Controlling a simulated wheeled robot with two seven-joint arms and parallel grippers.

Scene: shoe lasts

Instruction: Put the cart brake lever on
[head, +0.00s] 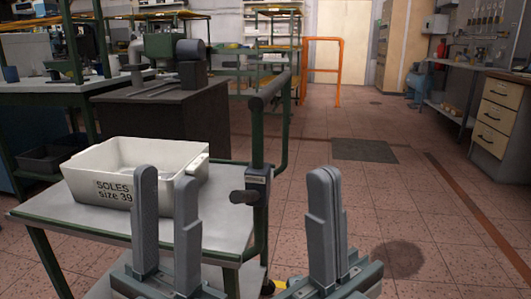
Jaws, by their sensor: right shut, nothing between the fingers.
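The cart (224,232) has a grey top and a green frame, and stands at front left. A dark upright post (258,140) rises at its right end, with a push handle at the top. A grey housing on the post carries a short dark lever (244,197), which looks like the brake lever; it points left, roughly level. My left gripper (166,178) is in front of the cart, its two fingers apart with nothing between them. My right gripper (325,178) is upright to the right of the post, fingers together, apart from the lever.
A white bin (100,190) marked "SOLES size 39" stands on the cart. A dark cabinet (150,115) is behind it. A yellow part (281,284) shows low by the cart, partly hidden by my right gripper. The tiled floor (380,190) to the right is open.

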